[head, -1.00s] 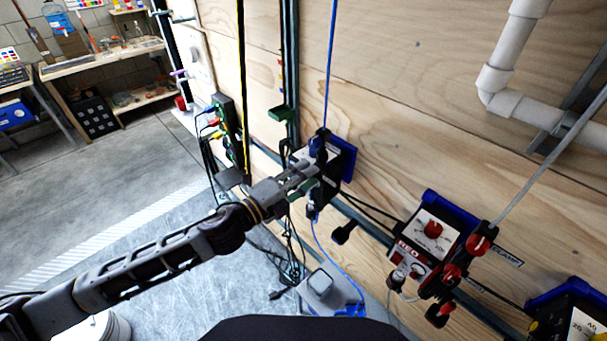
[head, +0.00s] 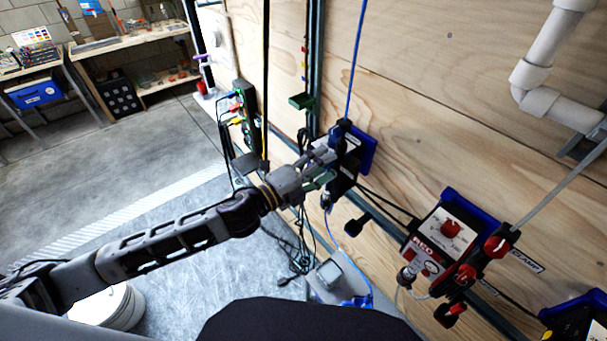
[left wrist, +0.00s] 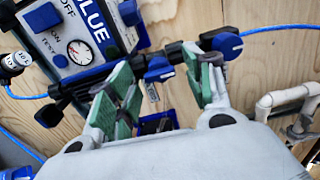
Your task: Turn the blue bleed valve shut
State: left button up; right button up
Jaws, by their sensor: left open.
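The blue station (head: 368,153), a blue-backed panel on the plywood wall, stands just beyond my left gripper (head: 323,168) in the head view. In the left wrist view its white face (left wrist: 55,45) reads BLUE and has a dial with ON, TEST and OFF. A black pipe below it carries a blue lever (left wrist: 157,70) and a round blue knob (left wrist: 229,43); I cannot tell for sure which is the bleed valve. My left gripper (left wrist: 163,92) is open, its green-padded fingers on either side of the blue lever. Contact is unclear. My right gripper is not in view.
A red station (head: 425,258) with red knobs is to the right, and another blue-backed unit (head: 578,318) at the lower right corner. A blue hose (head: 357,60) runs up the wall. Cables hang below my left gripper. A white pipe (head: 535,75) is at upper right.

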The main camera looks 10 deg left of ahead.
pick_arm(q)
jog(key=shift+a, duration=0.1)
jog(key=v, duration=1.1)
jog(key=shift+s, duration=0.2)
dwell(1.5)
jog(key=shift+s+a, duration=0.1)
jog(key=shift+a, duration=0.15)
dwell(0.8)
